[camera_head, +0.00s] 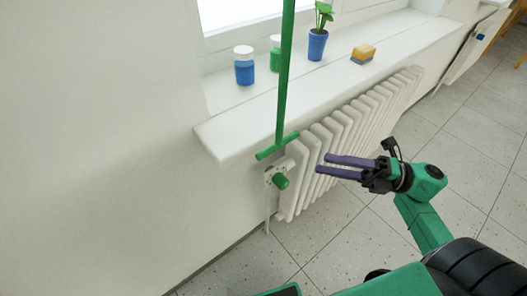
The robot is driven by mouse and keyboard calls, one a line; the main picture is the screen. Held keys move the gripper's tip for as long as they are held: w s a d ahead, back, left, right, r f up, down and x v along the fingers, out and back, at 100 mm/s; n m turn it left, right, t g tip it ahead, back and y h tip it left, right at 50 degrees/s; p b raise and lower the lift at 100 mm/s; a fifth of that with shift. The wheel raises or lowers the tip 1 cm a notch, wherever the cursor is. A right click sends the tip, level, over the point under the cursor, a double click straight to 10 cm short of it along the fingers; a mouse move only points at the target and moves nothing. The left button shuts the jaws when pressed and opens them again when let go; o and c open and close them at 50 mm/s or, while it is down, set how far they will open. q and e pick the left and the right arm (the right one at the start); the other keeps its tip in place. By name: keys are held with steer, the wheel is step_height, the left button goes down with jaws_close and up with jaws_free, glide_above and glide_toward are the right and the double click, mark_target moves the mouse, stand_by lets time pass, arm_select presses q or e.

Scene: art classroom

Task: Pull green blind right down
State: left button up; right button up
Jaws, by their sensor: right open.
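A green blind strap (285,70) hangs down in front of the window and past the white sill. It ends in a green crossbar handle (277,146) in front of the radiator's left end. My right gripper (321,166) is to the right of the handle and a little lower in the picture, apart from it. Its two purple fingers point left and have a gap between them, with nothing held. The blind itself is not in view above. My left gripper is not seen.
A white sill (225,130) holds a blue jar (244,72), a green jar (275,58), a potted plant (317,45) and a yellow sponge (363,52). A white radiator (345,125) with a green valve knob (281,181) is below. Speckled floor (470,140) is open at right.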

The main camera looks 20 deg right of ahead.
mark_target(266, 150)
steer(key=p+x, duration=0.3)
steer(key=x, duration=1)
steer(key=shift+w+a+r+p, duration=0.15)
steer(key=shift+w+a+p, duration=0.05)
steer(key=shift+w+p, duration=0.15)
steer(key=shift+w+a, duration=0.15)
steer(key=shift+a, duration=0.2)
jaws_close()
